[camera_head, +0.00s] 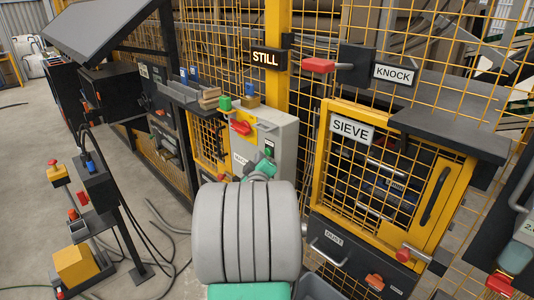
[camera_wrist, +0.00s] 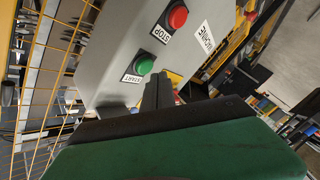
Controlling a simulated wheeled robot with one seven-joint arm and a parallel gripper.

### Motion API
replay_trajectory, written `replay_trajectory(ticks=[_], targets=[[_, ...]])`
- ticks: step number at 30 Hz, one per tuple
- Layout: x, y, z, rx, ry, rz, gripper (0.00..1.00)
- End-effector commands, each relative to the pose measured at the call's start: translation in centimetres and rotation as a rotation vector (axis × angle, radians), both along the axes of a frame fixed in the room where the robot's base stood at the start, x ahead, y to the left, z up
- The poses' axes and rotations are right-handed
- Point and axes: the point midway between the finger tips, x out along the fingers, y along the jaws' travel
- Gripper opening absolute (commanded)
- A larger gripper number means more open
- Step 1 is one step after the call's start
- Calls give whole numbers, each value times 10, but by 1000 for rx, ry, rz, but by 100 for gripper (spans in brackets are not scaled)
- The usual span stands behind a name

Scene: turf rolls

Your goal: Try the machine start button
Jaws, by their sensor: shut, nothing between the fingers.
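The grey machine box (camera_head: 283,130) stands at the middle of the head view and fills the upper part of the wrist view (camera_wrist: 120,50). In the wrist view the green START button (camera_wrist: 144,65) sits above its START label, and the red STOP button (camera_wrist: 178,17) is further up and right. My gripper (camera_wrist: 159,80) is shut and empty. Its dark fingertips are just right of and below the START button; I cannot tell whether they touch the box. In the head view my arm hides much of the box's lower part. A sign (camera_head: 266,59) above it reads STILL.
A yellow mesh cage with a SIEVE door (camera_head: 352,130) stands right of the box. A red KNOCK handle (camera_head: 318,65) sticks out above it. A black stand (camera_head: 97,185) with cables is at the left. Open grey floor (camera_head: 30,130) lies at the far left.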

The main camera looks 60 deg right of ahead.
Motion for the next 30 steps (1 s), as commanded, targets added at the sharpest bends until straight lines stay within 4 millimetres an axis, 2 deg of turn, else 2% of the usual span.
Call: replay_trajectory(ticks=[30], targets=[[-3,-11,0,1,-1,0,0]])
